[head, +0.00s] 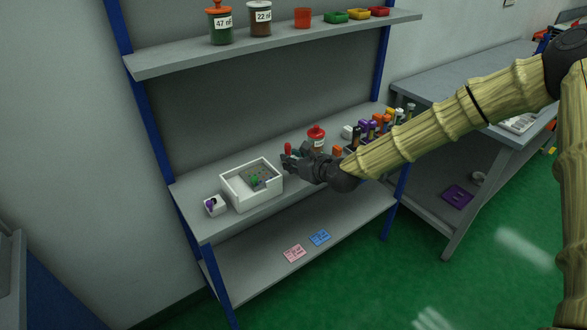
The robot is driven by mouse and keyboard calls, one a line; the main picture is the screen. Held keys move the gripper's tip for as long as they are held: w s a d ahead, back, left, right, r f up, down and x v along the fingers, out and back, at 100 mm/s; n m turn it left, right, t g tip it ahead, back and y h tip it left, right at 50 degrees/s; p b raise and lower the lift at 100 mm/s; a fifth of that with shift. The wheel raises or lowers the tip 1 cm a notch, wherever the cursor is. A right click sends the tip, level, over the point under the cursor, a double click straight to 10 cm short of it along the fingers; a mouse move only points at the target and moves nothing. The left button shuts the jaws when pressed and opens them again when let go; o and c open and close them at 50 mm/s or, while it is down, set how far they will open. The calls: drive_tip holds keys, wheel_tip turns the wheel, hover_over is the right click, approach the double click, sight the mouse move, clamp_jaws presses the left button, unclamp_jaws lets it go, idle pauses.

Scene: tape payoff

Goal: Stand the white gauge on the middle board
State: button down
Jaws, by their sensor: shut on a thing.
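The middle board (290,190) is the grey shelf at mid height of the rack. My gripper (287,159) is over this board, just right of a white open box. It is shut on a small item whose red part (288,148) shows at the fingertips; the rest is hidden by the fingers. I cannot make out for sure a white gauge. A small white block (347,131) stands farther back on the board, beyond my gripper. A small white piece with a purple part (211,206) stands at the board's left end.
The white box (236,199) holds a grey plate and something green. A red-lidded jar (317,133) stands behind my gripper, with several coloured bottles (366,129) to the right. The upper shelf (180,62) overhangs.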

drive_tip(key=shift+f+p, duration=0.35)
drive_tip(key=shift+f, duration=1.35)
drive_tip(key=shift+f, duration=0.15)
drive_tip(key=c, duration=1.2)
unclamp_jaws()
drive_tip(key=shift+o, duration=0.2)
drive_tip(key=shift+s+d+r, duration=0.1)
drive_tip(key=shift+r, duration=0.1)
drive_tip(key=b+v, duration=0.1)
drive_tip(key=v, duration=1)
drive_tip(key=shift+s+d+r, duration=0.2)
drive_tip(key=shift+s+d, duration=0.05)
drive_tip(key=shift+s, duration=0.05)
